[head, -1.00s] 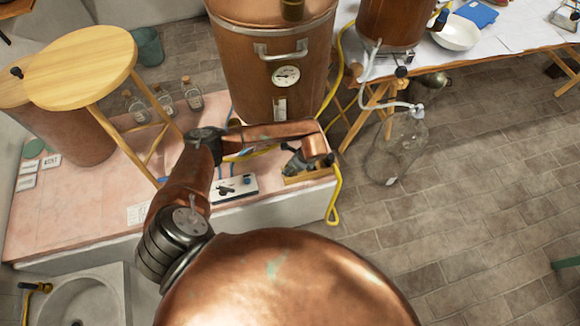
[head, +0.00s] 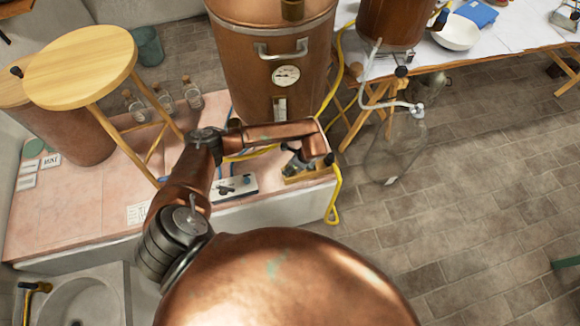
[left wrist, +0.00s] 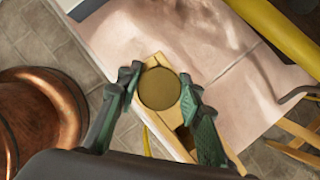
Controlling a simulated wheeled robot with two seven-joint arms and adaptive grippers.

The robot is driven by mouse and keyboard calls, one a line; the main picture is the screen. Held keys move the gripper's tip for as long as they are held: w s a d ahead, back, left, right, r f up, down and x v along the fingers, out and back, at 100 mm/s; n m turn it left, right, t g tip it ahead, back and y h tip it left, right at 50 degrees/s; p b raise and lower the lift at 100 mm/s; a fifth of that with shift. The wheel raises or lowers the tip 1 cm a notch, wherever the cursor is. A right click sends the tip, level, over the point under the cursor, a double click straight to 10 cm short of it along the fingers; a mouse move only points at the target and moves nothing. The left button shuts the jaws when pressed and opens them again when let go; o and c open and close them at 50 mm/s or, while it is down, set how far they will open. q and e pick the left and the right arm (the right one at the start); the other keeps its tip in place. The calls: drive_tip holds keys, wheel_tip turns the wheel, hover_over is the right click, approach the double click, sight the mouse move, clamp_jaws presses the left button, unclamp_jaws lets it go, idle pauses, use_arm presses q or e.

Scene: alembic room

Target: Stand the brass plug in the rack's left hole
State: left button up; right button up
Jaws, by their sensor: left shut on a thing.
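The brass plug (left wrist: 160,89) shows as a round, dull gold disc in the left wrist view, seen end-on. My left gripper (left wrist: 160,92) is shut on it, with one green finger on each side. The wooden rack (left wrist: 150,64) lies behind and below the plug, partly covered by the plug and fingers. The plug hides the rack directly behind it, so I cannot tell whether it is in the left hole. In the head view my left gripper (head: 296,163) is over the rack (head: 312,174) at the pink platform's right end; the plug is not clear there. My right gripper is not in view.
A white box with a dark knob (head: 234,187) lies left of the rack on the pink platform (head: 85,205). A yellow hose (head: 335,195) hangs at the rack's right side. A large copper vessel (head: 270,65) stands behind. A wooden stool (head: 80,68) stands at left.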

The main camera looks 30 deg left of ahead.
use_arm(q)
drive_tip(key=shift+f, duration=0.15)
drive_tip(key=o, duration=1.3)
drive_tip(key=shift+o, duration=0.2)
drive_tip(key=shift+r, duration=0.2)
drive_tip(key=shift+r+p, duration=2.65)
drive_tip(key=shift+r, duration=0.7)
